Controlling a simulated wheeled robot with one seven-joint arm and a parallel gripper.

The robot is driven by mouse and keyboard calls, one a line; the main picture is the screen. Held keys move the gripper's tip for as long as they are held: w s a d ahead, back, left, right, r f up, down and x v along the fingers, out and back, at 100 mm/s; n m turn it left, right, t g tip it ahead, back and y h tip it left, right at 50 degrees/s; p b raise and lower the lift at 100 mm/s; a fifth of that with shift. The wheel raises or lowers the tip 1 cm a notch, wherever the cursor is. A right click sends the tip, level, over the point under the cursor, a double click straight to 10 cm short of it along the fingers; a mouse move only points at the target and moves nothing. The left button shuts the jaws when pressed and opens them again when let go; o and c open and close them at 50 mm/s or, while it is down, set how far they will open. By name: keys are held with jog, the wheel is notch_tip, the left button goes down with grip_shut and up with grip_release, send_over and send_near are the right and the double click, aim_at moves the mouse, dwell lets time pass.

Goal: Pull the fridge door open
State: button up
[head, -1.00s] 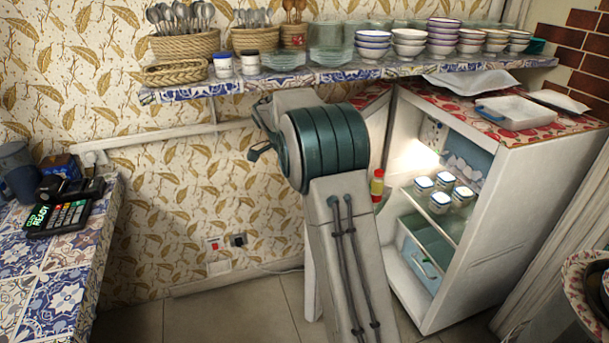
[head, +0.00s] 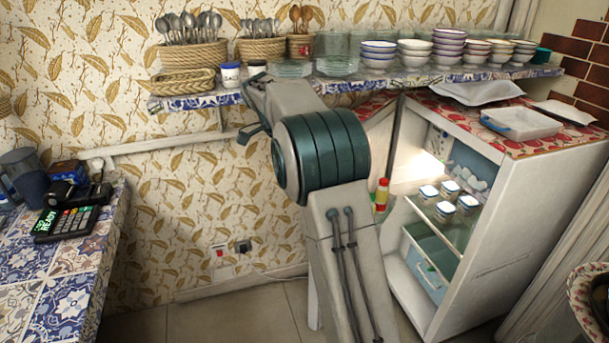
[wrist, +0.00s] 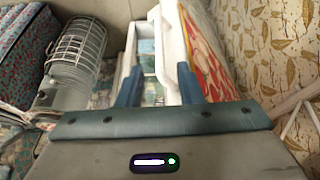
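The white fridge (head: 525,225) stands at the right in the head view, its front facing left. It is open, with the lit inside, several small jars and a pale blue drawer in sight. The door (head: 378,140) stands out to the left of the opening, mostly hidden behind my arm. A red and yellow bottle (head: 382,194) shows beside it. In the wrist view, my gripper (wrist: 159,88) has its two blue fingers apart. White parts of the fridge (wrist: 170,45) show beyond and between them; I cannot tell whether they touch.
A tiled shelf (head: 400,80) with bowls, plates and cutlery baskets runs above along the wall. A tiled counter (head: 75,270) with a card terminal (head: 65,222) is at the left. Floor shows between counter and fridge. A white wire cage (wrist: 80,60) stands left in the wrist view.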

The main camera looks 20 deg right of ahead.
jog(key=v, duration=0.5)
jog(key=shift+r+p, duration=0.25)
jog(key=shift+p, duration=0.05)
